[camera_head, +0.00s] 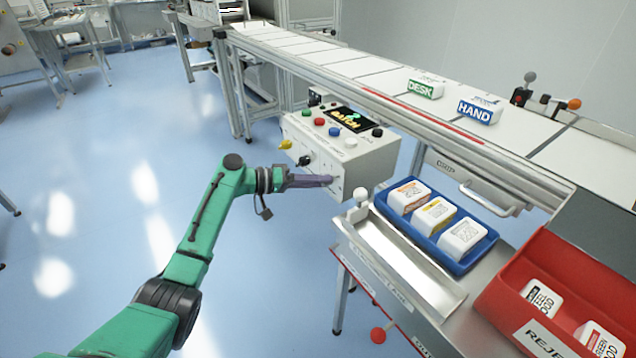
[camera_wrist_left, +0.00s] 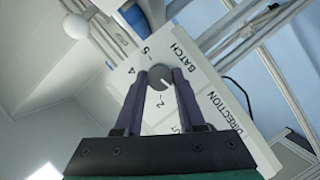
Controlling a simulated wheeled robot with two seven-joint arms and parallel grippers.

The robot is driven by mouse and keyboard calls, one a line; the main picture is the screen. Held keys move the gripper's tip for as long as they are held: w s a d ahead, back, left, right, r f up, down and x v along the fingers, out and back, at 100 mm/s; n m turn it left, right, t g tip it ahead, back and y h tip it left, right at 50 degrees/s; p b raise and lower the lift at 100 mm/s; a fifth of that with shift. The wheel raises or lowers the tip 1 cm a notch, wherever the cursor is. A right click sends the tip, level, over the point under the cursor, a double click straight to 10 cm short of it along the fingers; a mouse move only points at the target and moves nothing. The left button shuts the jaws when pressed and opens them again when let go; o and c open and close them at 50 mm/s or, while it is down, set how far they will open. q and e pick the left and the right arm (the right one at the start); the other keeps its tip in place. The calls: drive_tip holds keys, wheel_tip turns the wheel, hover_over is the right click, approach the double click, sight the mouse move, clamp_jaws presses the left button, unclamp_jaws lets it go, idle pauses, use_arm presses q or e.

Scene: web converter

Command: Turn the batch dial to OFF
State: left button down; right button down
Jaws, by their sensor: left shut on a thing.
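The batch dial (camera_wrist_left: 159,77) is a dark grey round knob with a pale pointer mark, on a white panel printed BATCH, 5, 4 and 2. No OFF label can be read. My left gripper (camera_wrist_left: 160,80) has its two purple fingers on either side of the dial, shut on it. In the head view, my left gripper (camera_head: 332,181) meets the front face of the white control box (camera_head: 362,163); the dial is hidden there. My right gripper is not in view.
A yellow knob (camera_head: 286,144) and a black knob (camera_head: 304,160) sit on the same face, left of the gripper. A metal tray (camera_head: 400,262), blue bin (camera_head: 398,224) and red bin (camera_head: 517,262) stand right. The conveyor (camera_head: 390,75) runs behind. Open floor lies left.

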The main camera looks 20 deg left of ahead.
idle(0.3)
use_arm(q)
drive_tip(key=c, duration=0.5)
unclamp_jaws()
drive_tip(key=v, duration=1.4)
drive_tip(key=shift+a, duration=0.35)
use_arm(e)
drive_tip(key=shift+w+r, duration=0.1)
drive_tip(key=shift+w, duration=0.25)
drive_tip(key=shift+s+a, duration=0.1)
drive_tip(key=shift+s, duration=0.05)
